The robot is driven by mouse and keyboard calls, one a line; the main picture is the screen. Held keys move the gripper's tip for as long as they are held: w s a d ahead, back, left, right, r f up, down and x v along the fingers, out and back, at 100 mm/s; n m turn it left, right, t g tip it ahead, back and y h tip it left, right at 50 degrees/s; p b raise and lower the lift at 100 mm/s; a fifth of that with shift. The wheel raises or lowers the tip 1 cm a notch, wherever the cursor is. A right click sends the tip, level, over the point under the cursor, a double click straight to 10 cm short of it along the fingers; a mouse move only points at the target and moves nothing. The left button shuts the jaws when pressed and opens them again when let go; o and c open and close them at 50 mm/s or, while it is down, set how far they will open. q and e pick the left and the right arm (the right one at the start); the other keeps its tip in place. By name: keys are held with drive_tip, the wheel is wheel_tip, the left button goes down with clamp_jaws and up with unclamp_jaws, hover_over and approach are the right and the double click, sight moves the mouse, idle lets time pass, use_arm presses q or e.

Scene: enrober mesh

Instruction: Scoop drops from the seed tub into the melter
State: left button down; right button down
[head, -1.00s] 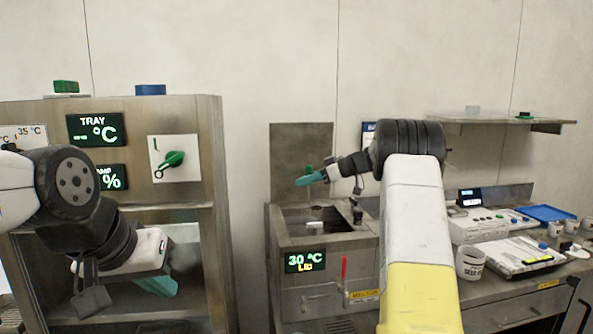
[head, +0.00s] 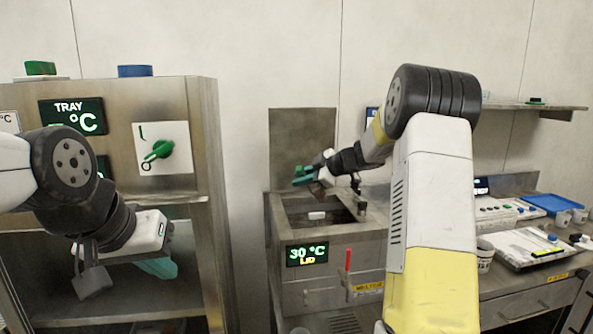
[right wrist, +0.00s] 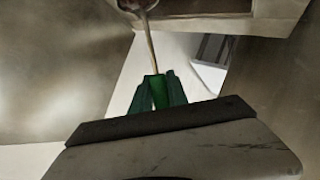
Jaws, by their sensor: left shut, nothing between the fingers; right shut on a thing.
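My right gripper (head: 303,176) is above the tank opening, shut on the green handle of a scoop. In the right wrist view the green handle (right wrist: 157,92) sits between the fingers, and a thin metal rod runs up to a bowl cut off at the top edge. I cannot tell what the bowl holds. The white seed tub (head: 486,258) is partly hidden behind my right arm. My left gripper (head: 160,266) is shut and empty.
On the right bench are a white tray (head: 535,262), a blue tray (head: 551,204) and small cups. A red-handled lever (head: 348,260) is on the melter's front.

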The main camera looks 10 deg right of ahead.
wheel_tip(320, 180, down, 8)
drive_tip(key=s+a+n+t+h, duration=0.2)
drive_tip(key=n+t, duration=0.2)
drive_tip(key=n, duration=0.2)
drive_tip(key=shift+s+n+t+h, duration=0.15)
drive_tip(key=shift+n+t+h, duration=0.15)
drive_tip(key=shift+t+h, duration=0.1)
drive_tip(key=shift+a, duration=0.1)
idle(0.8)
